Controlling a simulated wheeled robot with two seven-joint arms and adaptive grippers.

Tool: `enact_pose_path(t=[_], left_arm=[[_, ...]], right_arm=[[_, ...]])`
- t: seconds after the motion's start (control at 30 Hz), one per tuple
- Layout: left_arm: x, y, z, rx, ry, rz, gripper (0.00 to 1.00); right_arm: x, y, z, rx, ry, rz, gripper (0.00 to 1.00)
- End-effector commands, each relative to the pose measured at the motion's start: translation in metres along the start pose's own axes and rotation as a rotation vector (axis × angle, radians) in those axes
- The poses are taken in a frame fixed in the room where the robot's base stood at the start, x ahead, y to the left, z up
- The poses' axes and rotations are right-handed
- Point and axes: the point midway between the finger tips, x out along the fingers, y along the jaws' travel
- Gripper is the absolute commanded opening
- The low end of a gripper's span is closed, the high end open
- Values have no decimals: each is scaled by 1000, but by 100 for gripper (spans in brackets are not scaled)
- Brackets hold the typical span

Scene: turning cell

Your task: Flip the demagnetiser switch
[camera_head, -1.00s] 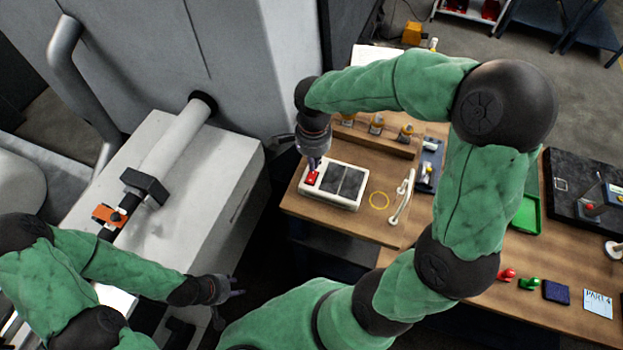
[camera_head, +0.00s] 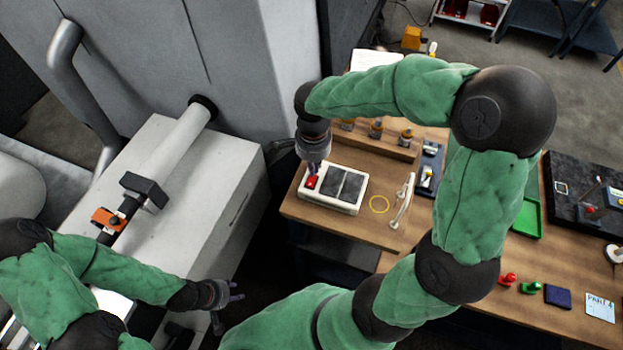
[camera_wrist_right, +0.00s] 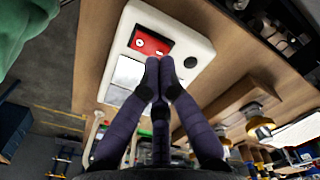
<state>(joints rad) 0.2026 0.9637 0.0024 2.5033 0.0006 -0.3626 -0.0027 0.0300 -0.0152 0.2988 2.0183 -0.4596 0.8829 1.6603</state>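The demagnetiser is a cream box with dark plates (camera_head: 347,183) on the wooden bench; its cream body also shows in the right wrist view (camera_wrist_right: 190,35). Its red switch (camera_head: 312,182) is at the box's left end, and the red switch plate (camera_wrist_right: 150,42) shows in the right wrist view. My right gripper (camera_head: 314,168) is just above the red switch. Its fingertips (camera_wrist_right: 159,65) are together with nothing between them, beside the red plate; contact cannot be told. My left gripper (camera_head: 236,291) is low over the dark gap beside the machine, fingers apart, empty.
The grey machine (camera_head: 240,185) is close on the left. Bench room in front is clear.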

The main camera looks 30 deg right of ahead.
Motion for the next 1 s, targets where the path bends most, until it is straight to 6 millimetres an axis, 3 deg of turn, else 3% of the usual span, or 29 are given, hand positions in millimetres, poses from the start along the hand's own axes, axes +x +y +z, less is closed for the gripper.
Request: enact_pose_path(t=[1.0], left_arm=[[6,-2,0,0,0,0,40]], right_arm=[[7,0,0,0,0,0,0]])
